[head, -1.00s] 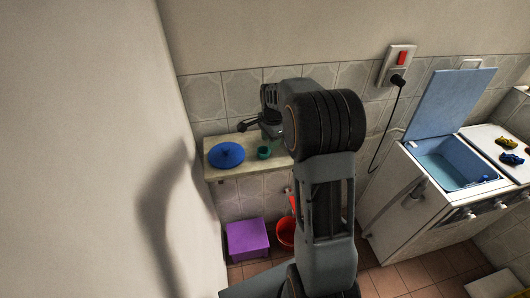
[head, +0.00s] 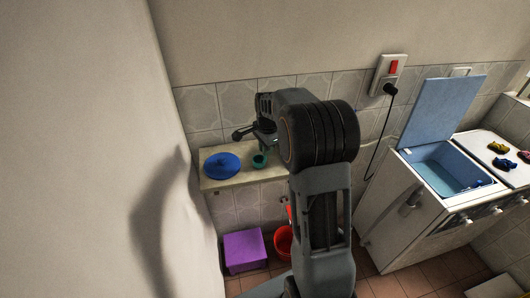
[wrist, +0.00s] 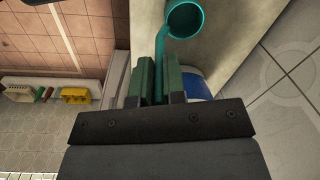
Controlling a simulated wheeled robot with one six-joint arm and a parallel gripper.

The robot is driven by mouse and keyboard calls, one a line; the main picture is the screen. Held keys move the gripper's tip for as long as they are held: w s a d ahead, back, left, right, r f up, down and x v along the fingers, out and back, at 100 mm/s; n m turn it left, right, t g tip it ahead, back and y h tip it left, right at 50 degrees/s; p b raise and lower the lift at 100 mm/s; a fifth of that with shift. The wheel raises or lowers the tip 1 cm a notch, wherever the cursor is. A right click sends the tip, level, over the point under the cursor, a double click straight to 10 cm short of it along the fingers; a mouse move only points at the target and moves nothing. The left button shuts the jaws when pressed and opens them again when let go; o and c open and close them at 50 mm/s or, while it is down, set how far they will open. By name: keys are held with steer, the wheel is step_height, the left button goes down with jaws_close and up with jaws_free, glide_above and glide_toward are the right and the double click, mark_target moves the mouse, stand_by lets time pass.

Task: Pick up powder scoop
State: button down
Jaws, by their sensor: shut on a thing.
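The powder scoop is a small teal cup with a straight handle. In the wrist view the scoop (wrist: 186,20) has its round cup beyond my fingertips, and its handle runs back between the two green finger pads. My gripper (wrist: 159,75) is shut on that handle. In the head view the scoop (head: 260,160) appears at the shelf, right of the blue lid, with my gripper (head: 264,142) at it. My arm hides part of this area. I cannot tell whether the scoop still touches the shelf.
The pale shelf (head: 217,184) on the tiled wall bears a round blue lid (head: 222,166). Below are a purple box (head: 243,250) and a red bucket (head: 284,242). On the right stands a white washing machine (head: 403,223) with its blue lid raised. A black cord hangs from the socket.

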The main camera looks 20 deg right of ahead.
steer(key=shift+r, duration=0.5)
steer(key=s+r+b, duration=0.3)
steer(key=s+r, duration=0.8)
steer(key=s, duration=0.3)
steer(key=shift+d+r, duration=0.25)
steer(key=shift+d, duration=0.05)
steer(key=c, duration=1.7)
jaws_free()
jaws_close()
